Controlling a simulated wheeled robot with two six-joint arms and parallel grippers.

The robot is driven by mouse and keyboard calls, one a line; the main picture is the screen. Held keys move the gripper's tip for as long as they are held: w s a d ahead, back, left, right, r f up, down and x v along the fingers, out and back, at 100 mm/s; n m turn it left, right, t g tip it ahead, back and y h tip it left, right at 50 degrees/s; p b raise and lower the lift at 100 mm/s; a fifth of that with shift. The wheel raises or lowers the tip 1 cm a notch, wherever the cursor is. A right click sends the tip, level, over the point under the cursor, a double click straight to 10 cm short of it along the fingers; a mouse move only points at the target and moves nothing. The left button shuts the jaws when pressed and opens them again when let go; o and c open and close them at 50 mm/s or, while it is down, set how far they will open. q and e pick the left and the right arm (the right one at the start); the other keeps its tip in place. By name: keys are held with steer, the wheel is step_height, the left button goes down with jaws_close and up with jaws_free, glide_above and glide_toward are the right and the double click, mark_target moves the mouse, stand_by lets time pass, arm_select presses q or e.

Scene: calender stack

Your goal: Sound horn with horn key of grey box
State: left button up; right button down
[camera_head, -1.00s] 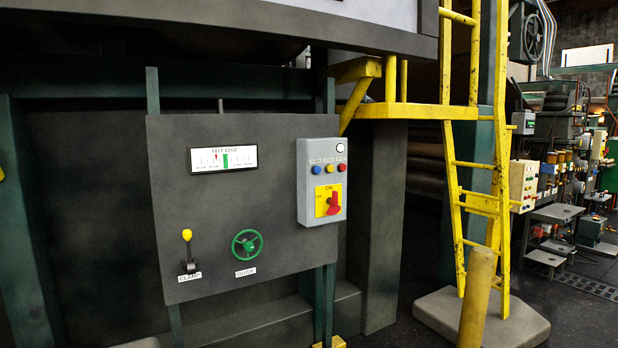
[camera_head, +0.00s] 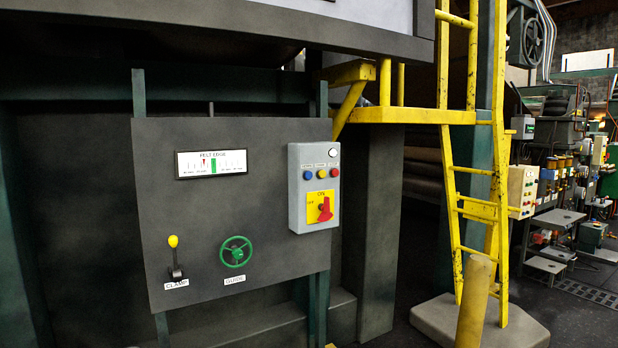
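The grey box (camera_head: 297,216) is mounted at the right side of a dark panel (camera_head: 200,285) in the head view. I cannot tell which key is the horn key. Neither of my grippers is in view.
The panel also bears a felt edge gauge (camera_head: 212,164), a yellow-knobbed clamp lever (camera_head: 175,258) and a green guide handwheel (camera_head: 236,252). A yellow ladder (camera_head: 452,200) on a grey base (camera_head: 500,325) and a yellow post (camera_head: 474,300) stand right of the panel.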

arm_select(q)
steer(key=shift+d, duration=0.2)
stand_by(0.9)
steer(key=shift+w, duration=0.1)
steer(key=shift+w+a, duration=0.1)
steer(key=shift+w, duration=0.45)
